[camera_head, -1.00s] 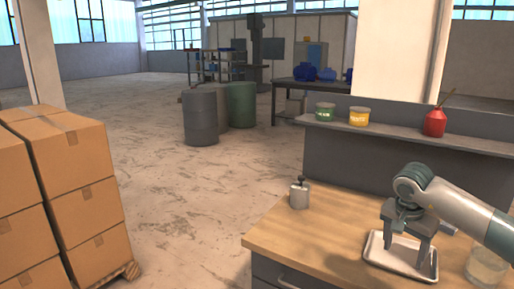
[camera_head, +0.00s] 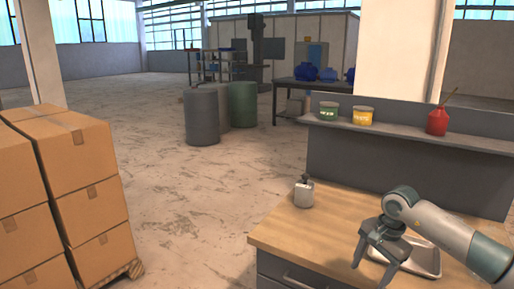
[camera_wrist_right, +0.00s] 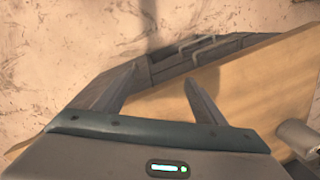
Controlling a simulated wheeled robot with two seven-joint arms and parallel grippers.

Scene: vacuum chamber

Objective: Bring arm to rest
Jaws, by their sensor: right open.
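My right gripper (camera_head: 374,266) is open and empty in the head view. It hangs above the front part of the wooden workbench (camera_head: 282,231), to the left of a metal tray (camera_head: 428,262). The arm partly covers the tray. In the right wrist view the spread fingers of my right gripper (camera_wrist_right: 163,88) point over the bench edge, with the drawer fronts (camera_wrist_right: 205,55) and the floor beyond. Nothing is between the fingers. My left gripper is not in view.
A small metal canister (camera_head: 304,194) stands on the bench's left part. A green can (camera_head: 328,111), a yellow can (camera_head: 362,116) and a red oil can (camera_head: 437,122) stand on the raised shelf. Stacked cartons (camera_head: 85,165) are at left. The floor between is clear.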

